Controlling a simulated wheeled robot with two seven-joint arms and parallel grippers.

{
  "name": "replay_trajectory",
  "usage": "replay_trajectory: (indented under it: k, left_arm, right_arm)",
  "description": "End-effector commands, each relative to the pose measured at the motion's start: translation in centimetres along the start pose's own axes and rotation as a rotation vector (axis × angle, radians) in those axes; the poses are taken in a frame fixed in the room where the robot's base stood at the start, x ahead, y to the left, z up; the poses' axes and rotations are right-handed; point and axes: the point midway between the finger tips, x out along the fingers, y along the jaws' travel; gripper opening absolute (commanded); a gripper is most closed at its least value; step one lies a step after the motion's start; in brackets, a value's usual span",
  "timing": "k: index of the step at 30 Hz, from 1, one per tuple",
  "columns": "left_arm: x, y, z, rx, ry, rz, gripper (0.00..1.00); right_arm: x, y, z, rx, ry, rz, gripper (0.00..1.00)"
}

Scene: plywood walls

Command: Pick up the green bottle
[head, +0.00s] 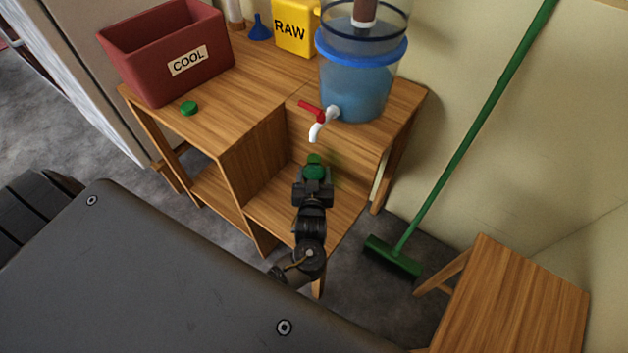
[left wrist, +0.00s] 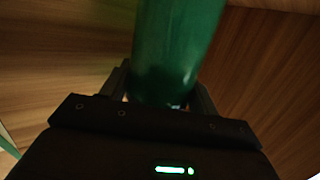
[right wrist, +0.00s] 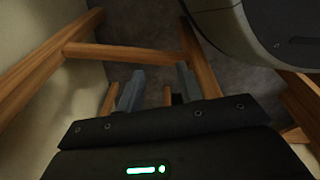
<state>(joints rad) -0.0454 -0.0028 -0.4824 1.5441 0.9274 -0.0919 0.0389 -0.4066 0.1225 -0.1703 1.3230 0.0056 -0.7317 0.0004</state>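The green bottle (head: 314,171) is inside the open shelf below the water dispenser, with its green cap showing in the head view. My left gripper (head: 314,184) reaches into the shelf in front of it and hides its lower part. In the left wrist view the bottle (left wrist: 178,45) fills the space between the two fingers, with no clear gap at its sides. I cannot tell whether the fingers press on it. My right gripper (right wrist: 157,80) shows only in its own wrist view, with its fingers apart and nothing between them.
The dispenser's white tap (head: 318,130) hangs above the shelf opening. A red COOL bin (head: 165,60), a green lid (head: 189,108) and a yellow RAW container (head: 294,30) stand on the cabinet. A green broom (head: 440,190) and a wooden stool (head: 520,300) are at right.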

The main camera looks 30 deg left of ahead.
Motion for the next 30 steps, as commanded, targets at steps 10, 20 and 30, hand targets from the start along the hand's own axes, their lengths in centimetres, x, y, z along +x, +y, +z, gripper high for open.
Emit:
replay_trajectory:
  k: [10,20,30]
  left_arm:
    - [0.0,0.0,-0.1,-0.002,0.002,0.000,0.18]
    - [0.0,0.0,-0.3,-0.002,0.002,0.000,0.18]
    - [-0.3,0.1,-2.1,-0.003,0.004,-0.001,0.18]
  right_arm:
    - [0.0,-0.1,0.2,0.001,-0.003,-0.001,0.36]
    - [0.0,-0.2,0.2,0.002,-0.001,-0.002,0.36]
    - [0.4,-0.1,0.9,0.000,-0.003,-0.001,0.36]
